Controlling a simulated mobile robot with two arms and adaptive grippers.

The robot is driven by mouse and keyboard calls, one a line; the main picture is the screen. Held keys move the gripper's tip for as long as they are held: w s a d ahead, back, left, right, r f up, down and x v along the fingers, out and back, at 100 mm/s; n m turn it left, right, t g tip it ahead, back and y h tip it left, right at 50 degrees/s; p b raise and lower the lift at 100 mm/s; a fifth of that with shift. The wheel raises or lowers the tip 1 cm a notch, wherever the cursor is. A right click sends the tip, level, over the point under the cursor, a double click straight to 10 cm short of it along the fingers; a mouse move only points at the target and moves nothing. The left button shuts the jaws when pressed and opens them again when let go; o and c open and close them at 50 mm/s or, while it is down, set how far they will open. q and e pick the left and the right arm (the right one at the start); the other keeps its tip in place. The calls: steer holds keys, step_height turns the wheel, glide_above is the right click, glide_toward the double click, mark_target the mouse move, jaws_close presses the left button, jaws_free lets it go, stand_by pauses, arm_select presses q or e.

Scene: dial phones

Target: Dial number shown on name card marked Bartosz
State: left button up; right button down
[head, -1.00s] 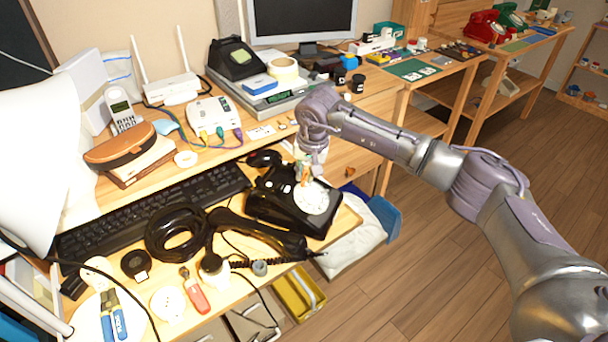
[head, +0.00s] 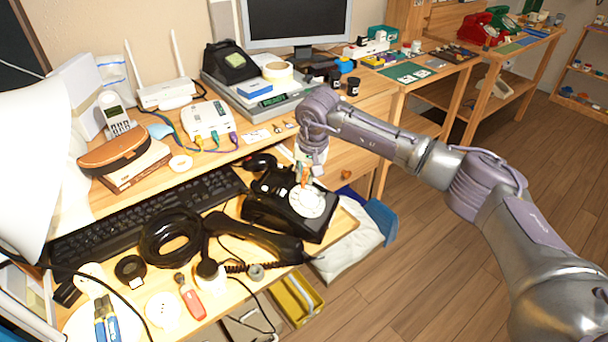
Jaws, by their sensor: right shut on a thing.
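A black rotary phone (head: 262,213) sits at the front right of the desk, with its round white dial (head: 306,201) facing up. Its black handset (head: 254,236) lies off the hook in front of it. My right gripper (head: 306,178) points down at the far edge of the dial. It is shut on a small orange-brown thing (head: 305,175), mostly hidden by the gripper; I cannot tell whether its tip touches the dial. A small white card (head: 257,136) lies behind the keyboard, too small to read. No name Bartosz is legible. My left gripper is not in view.
A black keyboard (head: 150,213) lies left of the phone. A coiled black cable (head: 170,238), a red-handled tool (head: 190,297) and blue-handled pliers (head: 107,320) crowd the front. Another dark phone (head: 230,63) stands at the back. A yellow bin (head: 297,296) is below the desk edge.

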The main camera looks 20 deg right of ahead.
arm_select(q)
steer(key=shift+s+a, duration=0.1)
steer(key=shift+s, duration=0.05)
arm_select(e)
steer(key=shift+d, duration=0.15)
steer(key=shift+d+f, duration=0.2)
steer(key=shift+d, duration=0.25)
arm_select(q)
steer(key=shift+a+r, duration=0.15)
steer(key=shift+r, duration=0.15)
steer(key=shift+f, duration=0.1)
arm_select(e)
steer(key=shift+d, duration=0.1)
